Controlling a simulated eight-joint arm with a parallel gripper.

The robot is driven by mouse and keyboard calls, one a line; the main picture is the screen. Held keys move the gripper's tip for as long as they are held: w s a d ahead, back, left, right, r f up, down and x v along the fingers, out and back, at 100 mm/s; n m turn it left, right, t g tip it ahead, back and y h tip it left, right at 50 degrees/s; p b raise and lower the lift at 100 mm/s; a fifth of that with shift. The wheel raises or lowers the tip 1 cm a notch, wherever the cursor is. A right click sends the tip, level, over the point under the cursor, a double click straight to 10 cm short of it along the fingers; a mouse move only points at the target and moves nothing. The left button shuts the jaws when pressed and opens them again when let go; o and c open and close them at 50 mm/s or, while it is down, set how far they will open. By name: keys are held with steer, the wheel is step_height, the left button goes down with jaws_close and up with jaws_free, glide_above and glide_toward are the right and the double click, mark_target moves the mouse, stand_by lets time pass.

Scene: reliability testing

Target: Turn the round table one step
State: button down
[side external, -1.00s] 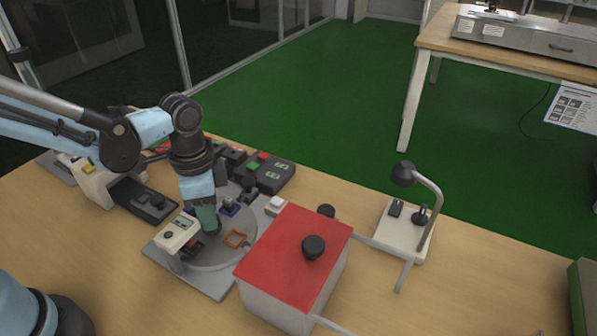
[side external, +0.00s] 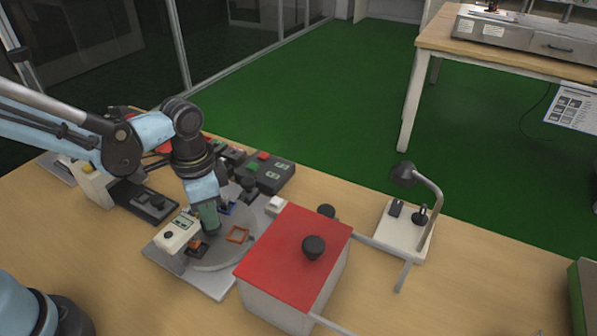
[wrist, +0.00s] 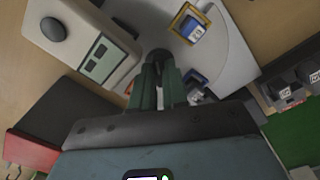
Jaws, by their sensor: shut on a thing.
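The round table (side external: 215,262) is a grey disc on a pale base plate. In the side view it carries an orange square frame (side external: 237,235) at the right front and a blue frame (side external: 227,208) at the back. An orange piece (side external: 198,249) sits at its front left. My gripper (side external: 211,229) points down over the disc. In the wrist view my gripper's fingers (wrist: 158,88) are shut on a dark knob (wrist: 158,57), partly hidden between them. The wrist view also shows a yellow-orange frame with a blue block (wrist: 191,29) beyond the fingers.
A white device with a small display (side external: 178,234) stands close at the disc's left. A red-lidded box (side external: 290,255) stands close at its right. A dark control box with buttons (side external: 268,174) is behind. A lamp stand (side external: 402,232) is farther right.

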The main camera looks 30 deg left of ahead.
steer(key=n, duration=1.1)
steer(key=shift+d+n, duration=0.1)
steer(key=shift+n, duration=2.4)
steer(key=c, duration=1.3)
jaws_free()
steer(key=shift+r, duration=0.1)
steer(key=shift+r, duration=2.15)
